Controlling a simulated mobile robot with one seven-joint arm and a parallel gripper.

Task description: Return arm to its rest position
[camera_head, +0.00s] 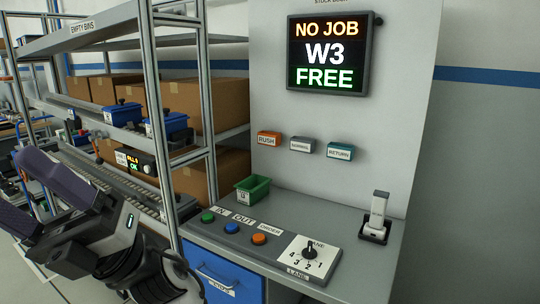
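My arm's dark end shows at the lower left, with black cables and a small lit mark. My gripper (18,188) points toward the left edge. Its two thick dark-purple fingers look spread apart, and I see nothing held between them. The tip of the lower finger is cut off by the picture's edge. The gripper is in front of the shelf and conveyor area, left of the grey workbench (345,275). The rest of my arm is out of view or hidden.
A rack (150,80) with cardboard boxes (190,103) and blue bins (168,125) stands behind my arm. The bench holds a green bin (252,188), several buttons, a lane dial (309,250) and an upright device in a holder (378,215).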

